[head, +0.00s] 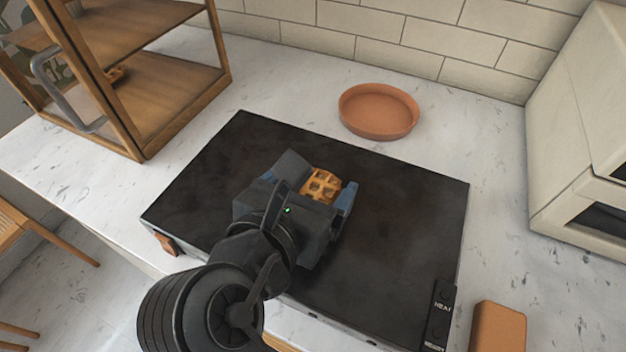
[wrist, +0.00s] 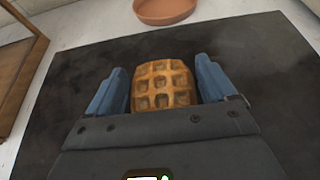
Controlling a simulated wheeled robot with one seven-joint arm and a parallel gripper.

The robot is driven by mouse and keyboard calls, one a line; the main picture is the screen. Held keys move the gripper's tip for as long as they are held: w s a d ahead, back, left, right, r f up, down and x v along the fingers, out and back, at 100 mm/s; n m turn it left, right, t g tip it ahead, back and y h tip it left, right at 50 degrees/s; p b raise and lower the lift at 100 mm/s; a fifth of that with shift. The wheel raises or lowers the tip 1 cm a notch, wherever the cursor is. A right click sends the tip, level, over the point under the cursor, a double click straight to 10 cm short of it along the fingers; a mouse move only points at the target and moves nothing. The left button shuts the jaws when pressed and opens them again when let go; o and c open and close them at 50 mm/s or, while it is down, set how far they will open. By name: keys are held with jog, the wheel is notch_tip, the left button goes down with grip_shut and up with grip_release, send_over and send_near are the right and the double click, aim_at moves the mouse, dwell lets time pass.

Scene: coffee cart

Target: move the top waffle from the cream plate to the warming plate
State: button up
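A golden waffle (head: 320,186) with a square grid sits between the blue fingers of my gripper (head: 312,182). In the wrist view the waffle (wrist: 163,86) fills nearly all the space between the two fingers (wrist: 162,82), one along each side. I cannot tell whether the waffle touches the plate surface. No cream plate is in view.
An empty terracotta dish (head: 379,112) stands behind the warming plate. A wooden cabinet (head: 165,95) stands at the left, a cream machine (head: 580,130) at the right, and an orange-brown block (head: 498,328) at front right.

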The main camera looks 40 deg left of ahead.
jog(key=shift+o, duration=1.1)
jog(key=shift+r, duration=0.1)
jog(key=v, duration=1.1)
jog(key=shift+p, duration=0.3)
jog(key=shift+s+d+r, duration=0.1)
jog(key=shift+s+r, duration=0.05)
jog(key=shift+s, duration=0.35)
